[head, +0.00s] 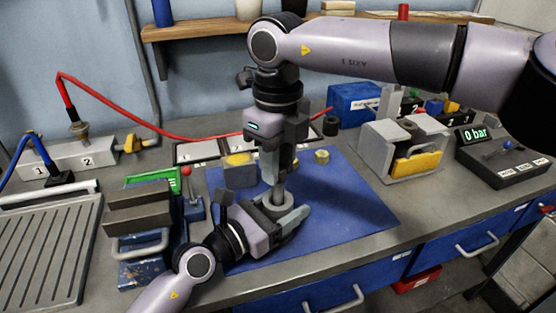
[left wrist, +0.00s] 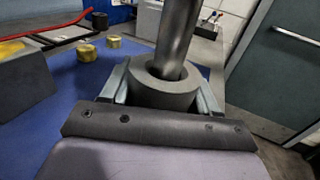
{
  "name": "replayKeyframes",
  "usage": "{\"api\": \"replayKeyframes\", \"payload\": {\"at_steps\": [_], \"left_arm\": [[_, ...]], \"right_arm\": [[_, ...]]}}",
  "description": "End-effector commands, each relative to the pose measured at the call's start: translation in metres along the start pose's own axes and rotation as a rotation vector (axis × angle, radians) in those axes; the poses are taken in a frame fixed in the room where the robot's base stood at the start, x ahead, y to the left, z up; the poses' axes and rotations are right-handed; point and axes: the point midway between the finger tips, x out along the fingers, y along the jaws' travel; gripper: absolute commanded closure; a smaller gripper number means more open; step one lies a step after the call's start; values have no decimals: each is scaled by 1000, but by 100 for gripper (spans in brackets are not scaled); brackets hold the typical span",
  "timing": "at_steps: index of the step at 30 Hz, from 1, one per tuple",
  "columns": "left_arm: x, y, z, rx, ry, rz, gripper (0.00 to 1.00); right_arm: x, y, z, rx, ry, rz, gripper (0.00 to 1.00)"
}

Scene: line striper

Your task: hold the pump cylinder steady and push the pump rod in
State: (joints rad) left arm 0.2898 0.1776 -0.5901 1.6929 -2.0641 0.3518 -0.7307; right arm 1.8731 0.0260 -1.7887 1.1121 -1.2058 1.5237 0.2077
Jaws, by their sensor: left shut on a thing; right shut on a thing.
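The grey pump cylinder (head: 268,206) stands on the blue mat (head: 345,200). My left gripper (head: 279,215) is shut around it from the lower left; in the left wrist view its two fingers press on either side of the cylinder (left wrist: 162,92). The metal pump rod (head: 279,192) enters the cylinder's open top and looks slightly tilted in the left wrist view (left wrist: 175,40). My right gripper (head: 279,165) points down from above, shut on the upper part of the rod. The rod's lower end is hidden inside the cylinder.
Brass parts (head: 321,156) lie behind on the mat. A grey block with a yellow top (head: 240,168) stands left of my right gripper. A vise (head: 140,225) is at the left, a grey holder (head: 400,150) at the right. The mat's right part is clear.

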Motion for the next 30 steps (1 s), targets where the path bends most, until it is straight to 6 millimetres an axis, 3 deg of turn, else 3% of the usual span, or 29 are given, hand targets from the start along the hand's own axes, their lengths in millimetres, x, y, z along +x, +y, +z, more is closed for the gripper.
{"api": "replayKeyframes", "payload": {"at_steps": [12,13,15,21,24,30], "left_arm": [[0,0,-2,0,5,0,100],[0,0,-2,0,5,0,100],[0,0,-2,0,5,0,100],[0,0,-2,0,5,0,100],[0,0,-2,0,5,0,100],[0,0,-2,0,5,-1,100]], "right_arm": [[2,0,0,0,-1,0,98],[2,0,0,0,-2,-1,65],[2,0,0,0,-2,-1,42],[2,0,0,0,-1,0,41],[3,0,0,0,0,0,24],[3,0,0,0,0,0,24]]}}
